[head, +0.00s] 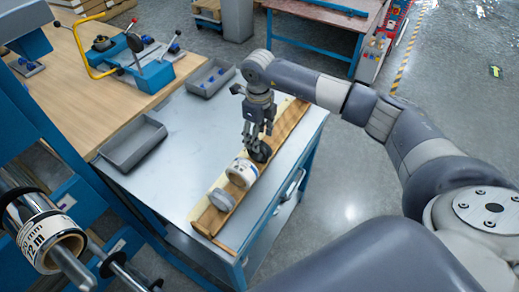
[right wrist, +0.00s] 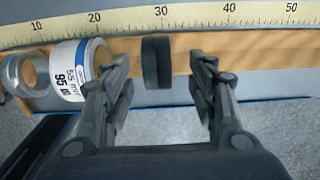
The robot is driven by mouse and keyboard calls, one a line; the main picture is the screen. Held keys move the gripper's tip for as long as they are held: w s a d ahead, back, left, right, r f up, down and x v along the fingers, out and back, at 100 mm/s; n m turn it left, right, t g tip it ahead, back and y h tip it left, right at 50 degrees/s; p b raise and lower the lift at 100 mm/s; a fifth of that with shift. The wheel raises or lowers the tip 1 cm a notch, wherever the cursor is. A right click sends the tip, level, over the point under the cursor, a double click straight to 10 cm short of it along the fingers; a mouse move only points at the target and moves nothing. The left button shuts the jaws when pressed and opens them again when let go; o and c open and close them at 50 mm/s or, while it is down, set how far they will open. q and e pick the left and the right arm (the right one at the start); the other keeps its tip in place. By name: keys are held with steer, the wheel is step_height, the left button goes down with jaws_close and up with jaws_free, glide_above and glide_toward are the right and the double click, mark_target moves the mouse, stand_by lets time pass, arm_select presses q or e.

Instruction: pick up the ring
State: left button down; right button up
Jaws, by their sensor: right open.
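A black ring (right wrist: 156,64) stands on edge on a wooden strip (right wrist: 258,52) beside a yellow measuring scale (right wrist: 225,17). My right gripper (right wrist: 160,62) is open, with one finger on each side of the black ring and a visible gap to each. In the head view the black ring (head: 262,154) is partly hidden by this gripper (head: 256,142). To its left on the strip are a white labelled roll (right wrist: 80,70) and a grey ring (right wrist: 25,75). They also show in the head view as the white roll (head: 242,171) and the grey ring (head: 221,200). My left gripper is not in view.
The strip lies along the right edge of a grey metal bench (head: 185,165). Two grey trays (head: 133,143) (head: 210,78) stand on the bench. A blue frame with rollers and a labelled roll (head: 50,240) is at the left. The bench middle is clear.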

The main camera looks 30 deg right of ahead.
mark_target(265, 152)
steer(key=f, duration=0.2)
steer(key=f+p, duration=0.1)
steer(key=f, duration=0.1)
steer(key=shift+s+a, duration=0.1)
steer(key=shift+s, duration=0.1)
steer(key=shift+f, duration=0.15)
steer(key=shift+w, duration=0.1)
steer(key=shift+c, duration=0.4)
steer(key=c, duration=1.1)
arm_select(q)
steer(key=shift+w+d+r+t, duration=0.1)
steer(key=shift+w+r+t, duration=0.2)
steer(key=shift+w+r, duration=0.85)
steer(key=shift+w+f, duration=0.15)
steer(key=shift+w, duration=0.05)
